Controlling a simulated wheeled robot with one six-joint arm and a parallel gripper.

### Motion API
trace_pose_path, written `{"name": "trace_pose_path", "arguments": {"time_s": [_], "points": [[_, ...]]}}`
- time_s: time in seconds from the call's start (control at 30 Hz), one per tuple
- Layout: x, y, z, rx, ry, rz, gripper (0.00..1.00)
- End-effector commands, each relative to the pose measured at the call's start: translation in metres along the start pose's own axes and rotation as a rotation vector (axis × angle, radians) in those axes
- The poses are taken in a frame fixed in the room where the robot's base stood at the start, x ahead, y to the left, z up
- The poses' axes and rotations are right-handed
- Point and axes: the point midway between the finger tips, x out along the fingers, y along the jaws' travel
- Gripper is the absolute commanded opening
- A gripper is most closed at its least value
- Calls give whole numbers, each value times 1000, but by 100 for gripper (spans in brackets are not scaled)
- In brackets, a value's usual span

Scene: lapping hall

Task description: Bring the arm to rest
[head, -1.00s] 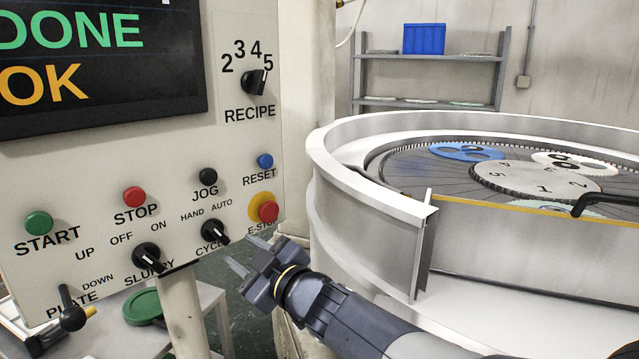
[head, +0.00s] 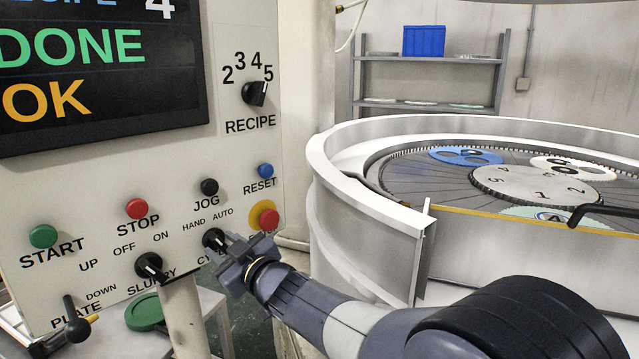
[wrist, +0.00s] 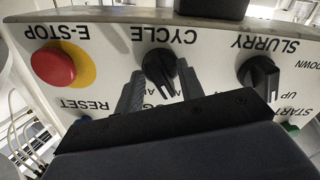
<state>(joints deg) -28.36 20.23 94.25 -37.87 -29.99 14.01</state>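My gripper (head: 222,250) is in front of the control panel, at the CYCLE knob (head: 210,238). In the wrist view my gripper (wrist: 160,80) has its two fingers spread apart, with the black CYCLE knob (wrist: 160,64) showing between them. I cannot tell whether a finger touches the knob. Nothing is held. In the head view the gripper covers part of the CYCLE label. My arm reaches in from the lower right.
The E-STOP button (head: 265,217) is just right of the gripper, and the SLURRY knob (head: 150,266) is to its left. The PLATE lever (head: 76,325) juts out at lower left. The lapping machine's white rim (head: 372,205) stands right, close to my arm.

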Motion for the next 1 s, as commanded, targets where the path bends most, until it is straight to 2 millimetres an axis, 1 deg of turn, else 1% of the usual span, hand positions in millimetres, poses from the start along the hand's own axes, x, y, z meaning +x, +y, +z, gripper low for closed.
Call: {"name": "trace_pose_path", "arguments": {"time_s": [0.03, 0.3, 0.5, 0.8, 1.0], "points": [[0, 1, -4, 50, -3, -1, 36], [0, 1, -4, 304, -3, -1, 36], [0, 0, -4, 459, -4, -1, 36], [0, -1, -2, 599, -2, -1, 36], [-1, -2, 0, 622, -1, 0, 36]]}}
